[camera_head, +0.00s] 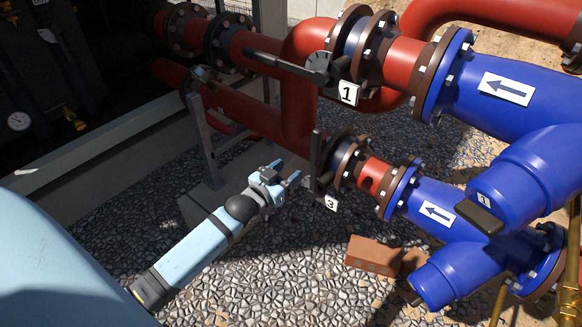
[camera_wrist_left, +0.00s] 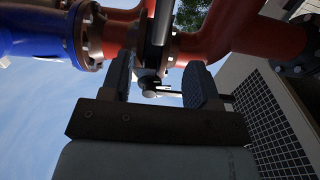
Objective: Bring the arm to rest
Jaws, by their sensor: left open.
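My left arm comes in from the lower left in the head view. Its left gripper (camera_head: 281,180) is open and points toward the valve with tag 3 (camera_head: 331,203). The dark handle of that valve (camera_head: 317,160) stands just beyond the fingertips. In the left wrist view the open gripper (camera_wrist_left: 165,88) has its two fingers apart, with a dark valve part and a grey bar (camera_wrist_left: 162,22) showing between them. I cannot tell whether a finger touches them. My right gripper is not in view.
Red pipes (camera_head: 250,108) and blue pipes (camera_head: 500,90) fill the right and top. An upper valve has a black handle (camera_head: 318,68) and tag 1 (camera_head: 348,92). Bricks (camera_head: 374,255) lie on the pebbled ground (camera_head: 270,270). A metal stand (camera_head: 203,140) is beside the arm. Open space lies below the arm.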

